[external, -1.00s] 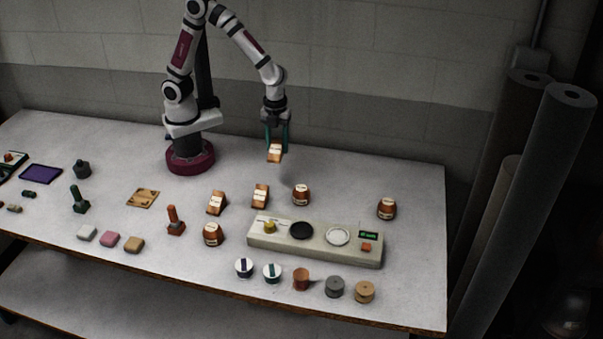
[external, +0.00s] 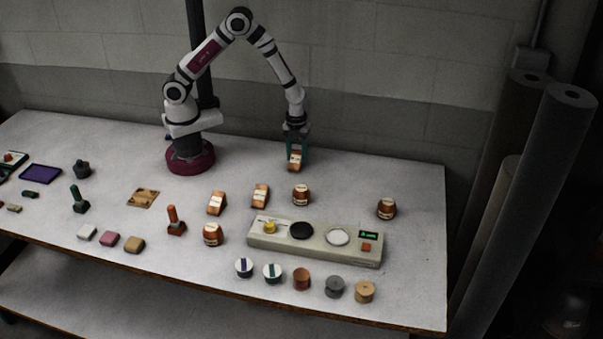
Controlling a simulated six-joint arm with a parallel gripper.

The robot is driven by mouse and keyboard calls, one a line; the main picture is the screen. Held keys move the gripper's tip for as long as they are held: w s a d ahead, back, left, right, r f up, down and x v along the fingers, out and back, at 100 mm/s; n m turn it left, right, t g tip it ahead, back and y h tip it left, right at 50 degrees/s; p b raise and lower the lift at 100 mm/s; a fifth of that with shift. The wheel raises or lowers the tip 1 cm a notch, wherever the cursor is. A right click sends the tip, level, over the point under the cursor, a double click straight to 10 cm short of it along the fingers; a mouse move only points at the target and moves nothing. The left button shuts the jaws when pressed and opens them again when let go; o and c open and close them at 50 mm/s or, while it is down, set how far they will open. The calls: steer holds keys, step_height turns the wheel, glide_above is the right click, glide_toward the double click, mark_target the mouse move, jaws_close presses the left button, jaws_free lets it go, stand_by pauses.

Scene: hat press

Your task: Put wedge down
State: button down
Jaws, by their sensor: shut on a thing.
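My gripper (external: 296,156) is shut on a wooden wedge (external: 294,163) with a pale label. It holds the wedge at the back of the table, behind a rounded wooden block (external: 301,196). The wedge is at or just above the tabletop; I cannot tell whether it touches. Two similar labelled wedges stand to the left, one nearer (external: 260,196) and one farther left (external: 216,203). The fingers cover the held wedge's upper sides.
A pale press console (external: 290,246) with round pads lies in front. More rounded blocks stand at the right (external: 387,209) and left of the console (external: 212,235). Small round pieces line the front edge. The table (external: 345,180) is clear to the right of my gripper.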

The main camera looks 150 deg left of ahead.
steer(key=shift+f, duration=0.15)
steer(key=shift+c, duration=1.7)
jaws_free()
